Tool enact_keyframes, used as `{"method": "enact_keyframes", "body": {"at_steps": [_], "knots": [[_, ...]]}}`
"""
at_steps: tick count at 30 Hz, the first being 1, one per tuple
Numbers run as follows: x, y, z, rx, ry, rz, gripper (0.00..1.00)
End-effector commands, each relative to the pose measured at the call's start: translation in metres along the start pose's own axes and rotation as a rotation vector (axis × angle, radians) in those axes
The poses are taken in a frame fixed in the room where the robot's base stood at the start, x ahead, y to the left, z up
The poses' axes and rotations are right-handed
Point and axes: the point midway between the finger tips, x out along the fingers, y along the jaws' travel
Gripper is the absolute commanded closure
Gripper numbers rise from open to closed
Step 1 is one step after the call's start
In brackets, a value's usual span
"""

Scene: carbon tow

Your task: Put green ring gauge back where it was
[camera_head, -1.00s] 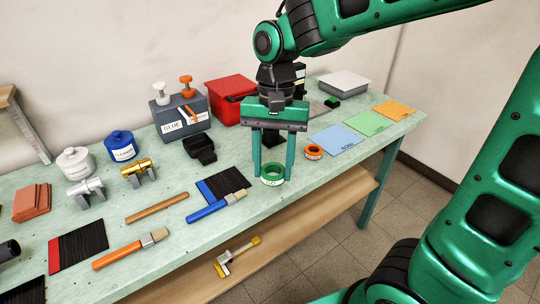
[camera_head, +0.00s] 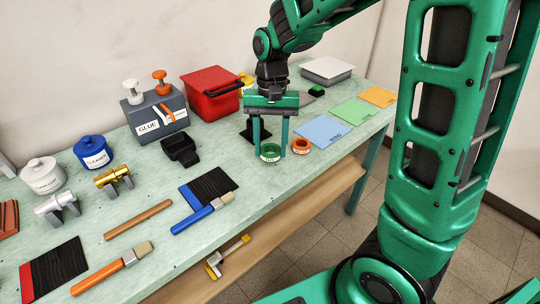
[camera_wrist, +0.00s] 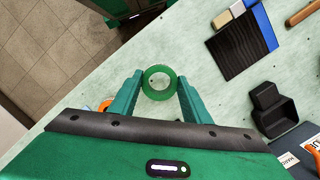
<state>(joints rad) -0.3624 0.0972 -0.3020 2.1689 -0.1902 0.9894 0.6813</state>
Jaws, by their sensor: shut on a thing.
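My gripper (camera_head: 270,149) is shut on the green ring gauge (camera_head: 269,159), with one finger on each side of it. The wrist view shows the same ring (camera_wrist: 159,95) between the fingertips, its hole facing the camera. The ring is upright in the fingers, with a white label on its front. It is at or just above the tabletop; I cannot tell if it touches. An orange ring gauge (camera_head: 301,151) stands on the table just right of it, close to the right finger.
Blue (camera_head: 323,130), green and orange sheets lie to the right. A black tray (camera_head: 180,150), a red box (camera_head: 212,98) and a grey glue caddy (camera_head: 155,117) stand left and behind.

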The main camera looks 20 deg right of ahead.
Motion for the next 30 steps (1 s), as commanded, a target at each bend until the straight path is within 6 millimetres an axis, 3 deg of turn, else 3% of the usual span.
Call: {"method": "enact_keyframes", "body": {"at_steps": [5,15,26,27,29,30], "knots": [[0.006,0.004,-0.01,0.001,0.0,0.001,0.81],[0.043,0.004,-0.016,0.0,0.0,0.0,0.81],[0.046,0.004,-0.017,0.001,0.0,0.0,0.81],[0.046,0.004,-0.017,0.001,0.0,0.0,0.49],[0.046,0.004,-0.017,0.001,0.0,0.0,0.38],[0.046,0.004,-0.017,0.001,0.0,0.0,0.38]]}}
